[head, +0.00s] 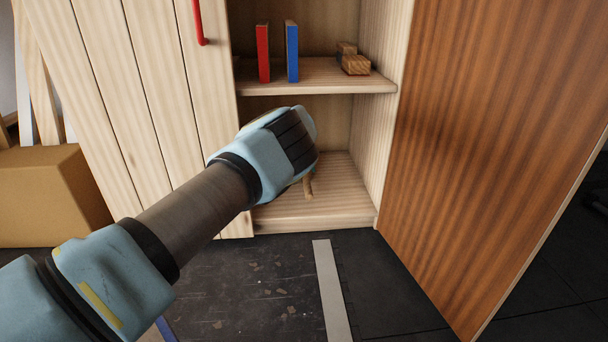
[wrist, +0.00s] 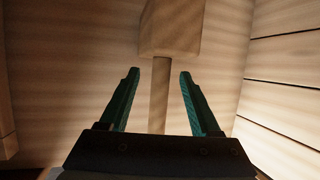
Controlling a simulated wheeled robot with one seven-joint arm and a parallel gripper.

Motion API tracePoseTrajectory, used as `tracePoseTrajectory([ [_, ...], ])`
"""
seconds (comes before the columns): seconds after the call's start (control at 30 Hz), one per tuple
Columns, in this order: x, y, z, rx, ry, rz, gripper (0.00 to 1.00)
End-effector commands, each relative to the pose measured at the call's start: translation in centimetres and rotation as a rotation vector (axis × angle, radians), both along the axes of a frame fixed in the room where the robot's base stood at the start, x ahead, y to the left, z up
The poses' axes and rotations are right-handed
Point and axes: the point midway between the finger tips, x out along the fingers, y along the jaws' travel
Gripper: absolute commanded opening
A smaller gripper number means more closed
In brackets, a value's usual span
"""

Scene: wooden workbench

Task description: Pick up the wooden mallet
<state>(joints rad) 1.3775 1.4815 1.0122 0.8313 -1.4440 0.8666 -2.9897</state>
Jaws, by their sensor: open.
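The wooden mallet (wrist: 172,30) shows in the wrist view, with its pale block head at the top and its handle (wrist: 159,92) running down between my fingers. In the head view only a short end of the mallet (head: 308,185) shows on the cabinet's lower shelf (head: 335,200), below my wrist; the rest is hidden. My gripper (wrist: 159,72) is open, with one teal finger on each side of the handle and a gap on both sides. In the head view my arm reaches into the cabinet, and its wrist hides the fingers.
The upper shelf (head: 330,77) holds a red upright piece (head: 263,54), a blue one (head: 292,51) and small wooden blocks (head: 354,63). A brown door (head: 490,130) stands open at right. A pale panel with a red handle (head: 198,22) is at left, beside a cardboard box (head: 50,195).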

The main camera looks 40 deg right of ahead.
Motion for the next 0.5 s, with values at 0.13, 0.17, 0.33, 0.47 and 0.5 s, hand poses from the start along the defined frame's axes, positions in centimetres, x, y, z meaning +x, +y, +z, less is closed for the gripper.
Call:
tracePoseTrajectory([
  [0.13,0.11,-0.41,-0.71,-0.001,-0.001,-0.002,0.64],
  [0.17,0.09,-0.42,-0.7,-0.001,-0.001,-0.002,0.64],
  [0.33,0.07,-0.42,-0.63,-0.001,-0.001,-0.001,0.64],
  [0.47,0.06,-0.42,-0.63,-0.001,-0.001,-0.001,0.5],
  [0.5,0.06,-0.42,-0.63,-0.001,-0.001,-0.001,0.46],
])
